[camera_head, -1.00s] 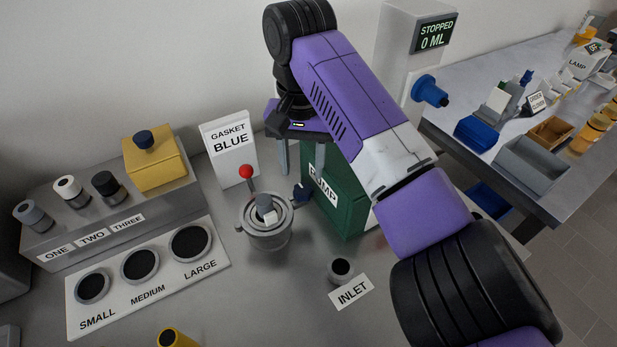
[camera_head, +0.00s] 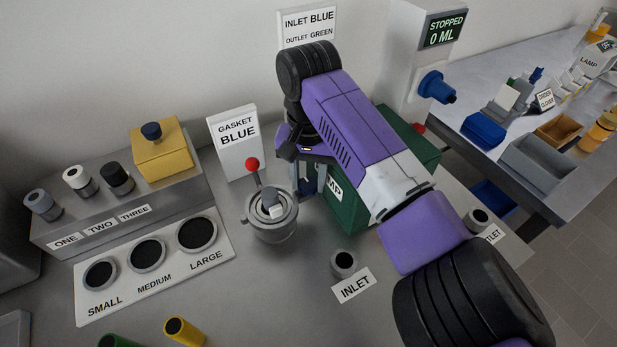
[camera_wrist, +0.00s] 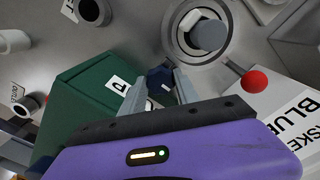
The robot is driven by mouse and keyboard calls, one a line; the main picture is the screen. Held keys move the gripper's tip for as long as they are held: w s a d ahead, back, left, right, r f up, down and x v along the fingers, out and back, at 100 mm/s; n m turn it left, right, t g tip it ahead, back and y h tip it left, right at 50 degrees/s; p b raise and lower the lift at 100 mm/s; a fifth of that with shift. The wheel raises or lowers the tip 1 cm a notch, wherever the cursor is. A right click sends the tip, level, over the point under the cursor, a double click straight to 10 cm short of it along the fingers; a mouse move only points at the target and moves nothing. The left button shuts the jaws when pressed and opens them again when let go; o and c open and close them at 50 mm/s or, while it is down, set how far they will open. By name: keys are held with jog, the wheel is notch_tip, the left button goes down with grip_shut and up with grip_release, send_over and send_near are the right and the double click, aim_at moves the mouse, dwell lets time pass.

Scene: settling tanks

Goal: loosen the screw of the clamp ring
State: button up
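The clamp ring (camera_head: 285,205) is a grey metal ring around the top of the round pot; in the wrist view it shows at the top (camera_wrist: 222,58). Its screw has a dark blue knob (camera_wrist: 160,78) on the side facing the green pump; in the head view my gripper mostly hides it. My gripper (camera_head: 314,188) points down beside the ring, between pot and pump. In the wrist view its two fingers (camera_wrist: 160,84) stand apart, one on each side of the knob. Contact with the knob cannot be told.
The green pump (camera_head: 350,208) stands close to my gripper. A red-ball lever (camera_head: 252,163) rises beside the pot, before the gasket sign (camera_head: 236,142). An inlet port (camera_head: 344,263) is in front. A grey block (camera_head: 270,200) sits in the pot's top.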

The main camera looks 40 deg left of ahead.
jog(key=shift+r+n+p, duration=0.15)
jog(key=shift+n+p, duration=0.2)
jog(key=shift+n, duration=0.05)
grip_shut()
jog(key=shift+n+p, duration=0.7)
jog(key=shift+n, duration=0.3)
jog(key=n+p, duration=0.2)
jog(key=n, duration=0.4)
jog(key=n+p, duration=0.1)
jog(key=n, duration=0.3)
jog(key=shift+w+n, duration=0.1)
jog(key=shift+n, duration=0.3)
jog(key=n, duration=0.4)
jog(key=shift+n, duration=0.3)
jog(key=o, duration=1)
grip_release()
jog(key=shift+c, duration=0.2)
